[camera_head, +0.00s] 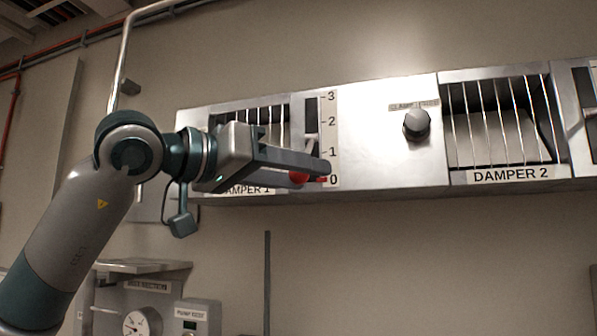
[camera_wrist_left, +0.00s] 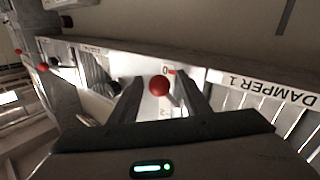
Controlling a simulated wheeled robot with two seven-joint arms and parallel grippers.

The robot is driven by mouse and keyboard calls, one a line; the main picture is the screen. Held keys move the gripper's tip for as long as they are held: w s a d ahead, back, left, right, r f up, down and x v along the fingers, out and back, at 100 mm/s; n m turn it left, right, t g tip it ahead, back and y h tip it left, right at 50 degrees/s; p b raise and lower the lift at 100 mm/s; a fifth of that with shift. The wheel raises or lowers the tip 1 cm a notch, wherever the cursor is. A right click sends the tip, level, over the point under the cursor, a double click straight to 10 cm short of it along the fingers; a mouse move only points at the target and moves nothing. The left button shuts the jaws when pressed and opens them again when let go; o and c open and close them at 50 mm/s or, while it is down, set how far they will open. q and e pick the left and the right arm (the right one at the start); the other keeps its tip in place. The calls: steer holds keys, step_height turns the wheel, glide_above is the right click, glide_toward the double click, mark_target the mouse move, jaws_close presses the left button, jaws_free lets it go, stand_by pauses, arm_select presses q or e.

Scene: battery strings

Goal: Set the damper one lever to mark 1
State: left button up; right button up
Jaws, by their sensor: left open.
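The damper one lever has a round red knob (camera_head: 299,177), partly covered by my left gripper (camera_head: 318,174) in the head view. A red mark sits at 0 on the scale plate (camera_head: 330,122), which reads 0 at the bottom to 3 at the top. In the left wrist view, the knob (camera_wrist_left: 159,86) is between the two open fingers of my left gripper (camera_wrist_left: 160,77), with gaps on both sides, close to the 0. I cannot tell whether either finger touches it. My right gripper is in neither view.
The barred damper 2 window (camera_head: 500,122) is at the right of the metal panel, with a black knob (camera_head: 416,125) between the two dampers. Below stands equipment with a gauge (camera_head: 142,322). The wall beneath the panel is mostly clear.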

arm_select(q)
jaws_close()
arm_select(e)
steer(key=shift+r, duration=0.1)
